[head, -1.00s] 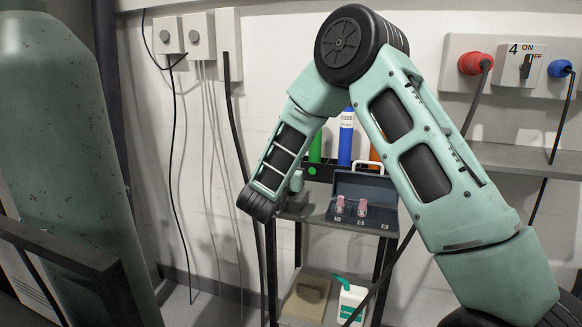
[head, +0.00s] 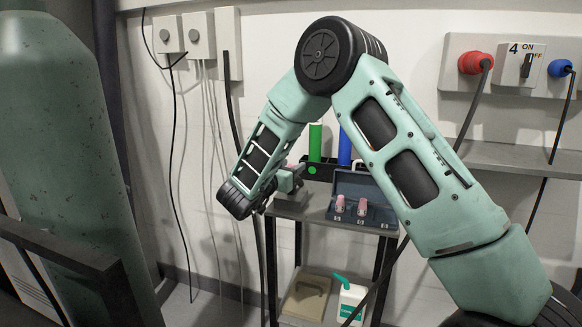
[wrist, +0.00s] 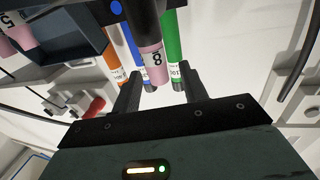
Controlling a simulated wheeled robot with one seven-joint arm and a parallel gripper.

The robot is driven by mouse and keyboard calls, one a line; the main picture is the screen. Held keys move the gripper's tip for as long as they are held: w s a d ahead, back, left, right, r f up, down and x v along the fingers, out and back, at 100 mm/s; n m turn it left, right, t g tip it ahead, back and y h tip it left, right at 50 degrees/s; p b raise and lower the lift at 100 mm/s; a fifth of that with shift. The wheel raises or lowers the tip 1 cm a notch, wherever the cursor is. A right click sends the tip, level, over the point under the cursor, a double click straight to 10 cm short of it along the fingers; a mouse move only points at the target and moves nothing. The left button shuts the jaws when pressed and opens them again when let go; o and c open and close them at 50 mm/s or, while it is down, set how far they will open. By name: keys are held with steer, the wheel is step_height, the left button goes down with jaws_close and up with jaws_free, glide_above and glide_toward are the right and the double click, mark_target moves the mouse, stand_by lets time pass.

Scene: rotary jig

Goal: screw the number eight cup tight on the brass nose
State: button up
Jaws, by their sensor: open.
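In the wrist view, the pink number eight cup (wrist: 151,58) hangs at the end of a dark holder (wrist: 140,15), its printed 8 facing the camera. The brass nose is not visible; the cup hides that end, so I cannot tell how tightly it is seated. My gripper (wrist: 161,73) is open, with one dark finger on each side of the cup's free end in the picture. I see no contact. In the head view, my arm's end hides the fingers, and a grey fixture (head: 288,180) stands beside it on the cart.
A blue case (head: 362,198) with pink cups stands open on the cart top (head: 313,212). Behind it are green (head: 315,142) and blue (head: 345,146) tubes in a dark rack. An orange tube (wrist: 112,60) also shows in the wrist view. Cables hang along the wall.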

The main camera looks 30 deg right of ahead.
steer(key=b+v, duration=0.1)
steer(key=v, duration=1.5)
steer(key=shift+s+a+b, duration=0.2)
steer(key=shift+s+b, duration=0.05)
steer(key=shift+b, duration=0.15)
steer(key=w+n+t+y, duration=0.5)
steer(key=w+t+y, duration=0.1)
steer(key=y, duration=0.2)
steer(key=s+d+f+n+g+y, duration=0.2)
steer(key=s+f+n+g+y, duration=0.15)
steer(key=s, duration=0.45)
steer(key=s+d+f+n+g+y, duration=0.15)
steer(key=s+g, duration=0.25)
steer(key=s, duration=0.4)
steer(key=s+d+f+n+g+y, duration=0.1)
steer(key=s+f+n+g+y, duration=0.25)
steer(key=s, duration=0.45)
steer(key=s+a+r+n+g+p, duration=0.1)
steer(key=s+a+r+n+p, duration=0.2)
steer(key=s+a, duration=0.4)
steer(key=s+a+r+n+g+p, duration=0.1)
steer(key=s+a+r+n+p, duration=0.2)
steer(key=s+a, duration=0.4)
steer(key=a+r+n, duration=0.1)
steer(key=a+r, duration=0.1)
steer(key=a, duration=0.1)
steer(key=shift+a+r+g+p, duration=0.3)
